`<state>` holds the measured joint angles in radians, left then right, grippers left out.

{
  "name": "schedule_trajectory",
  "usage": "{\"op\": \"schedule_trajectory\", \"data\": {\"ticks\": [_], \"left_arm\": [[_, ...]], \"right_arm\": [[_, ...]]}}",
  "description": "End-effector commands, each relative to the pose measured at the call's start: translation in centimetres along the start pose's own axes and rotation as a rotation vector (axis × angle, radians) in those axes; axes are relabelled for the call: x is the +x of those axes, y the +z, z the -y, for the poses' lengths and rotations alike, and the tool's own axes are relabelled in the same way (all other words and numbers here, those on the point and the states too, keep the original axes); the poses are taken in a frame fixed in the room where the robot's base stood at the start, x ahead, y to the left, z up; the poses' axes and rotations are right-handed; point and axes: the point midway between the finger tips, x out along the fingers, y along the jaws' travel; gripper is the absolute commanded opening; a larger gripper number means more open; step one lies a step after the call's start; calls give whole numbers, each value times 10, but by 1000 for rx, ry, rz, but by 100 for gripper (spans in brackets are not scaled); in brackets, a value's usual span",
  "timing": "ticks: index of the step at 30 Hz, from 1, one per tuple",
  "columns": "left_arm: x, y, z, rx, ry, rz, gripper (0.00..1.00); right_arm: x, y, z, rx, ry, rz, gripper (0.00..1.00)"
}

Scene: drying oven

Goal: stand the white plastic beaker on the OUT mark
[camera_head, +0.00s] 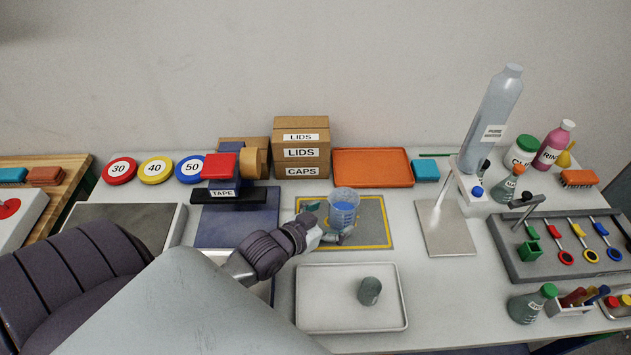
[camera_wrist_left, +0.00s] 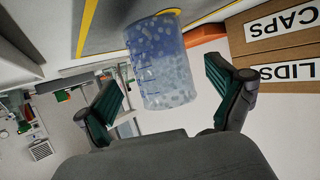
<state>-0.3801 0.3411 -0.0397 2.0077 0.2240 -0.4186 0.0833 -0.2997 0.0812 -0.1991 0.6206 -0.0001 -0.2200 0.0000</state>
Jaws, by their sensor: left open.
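A translucent whitish beaker with blue markings and a blue tint (camera_head: 343,206) stands upright on a grey mat with a yellow border (camera_head: 376,232). It also shows in the left wrist view (camera_wrist_left: 162,62), with the mat around its base. My left gripper (camera_head: 322,222) reaches it from the left. In the left wrist view the gripper (camera_wrist_left: 165,82) has its two green-padded fingers spread, one on each side of the beaker, with gaps between pads and wall. No OUT lettering is readable in either view. My right gripper is not in view.
A white tray (camera_head: 312,316) with a dark grey-green jar (camera_head: 369,291) lies in front of the mat. Cardboard boxes (camera_head: 302,152) and an orange tray (camera_head: 372,168) stand behind. A metal plate with a post (camera_head: 450,238) is to the right. A tape dispenser (camera_head: 223,180) is at left.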

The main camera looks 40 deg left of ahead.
Motion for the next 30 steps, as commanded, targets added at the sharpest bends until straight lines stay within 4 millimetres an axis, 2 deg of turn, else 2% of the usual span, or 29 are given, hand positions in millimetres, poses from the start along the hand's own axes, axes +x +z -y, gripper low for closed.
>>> {"op": "schedule_trajectory", "data": {"ticks": [1,6,12,30], "left_arm": [[-12,2,0,2,1,1,94],[-46,2,0,0,1,2,94],[-66,0,0,0,0,1,94],[-70,-1,0,0,0,0,94]], "right_arm": [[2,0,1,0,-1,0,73],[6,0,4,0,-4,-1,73],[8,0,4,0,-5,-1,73],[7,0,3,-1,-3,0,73]]}}
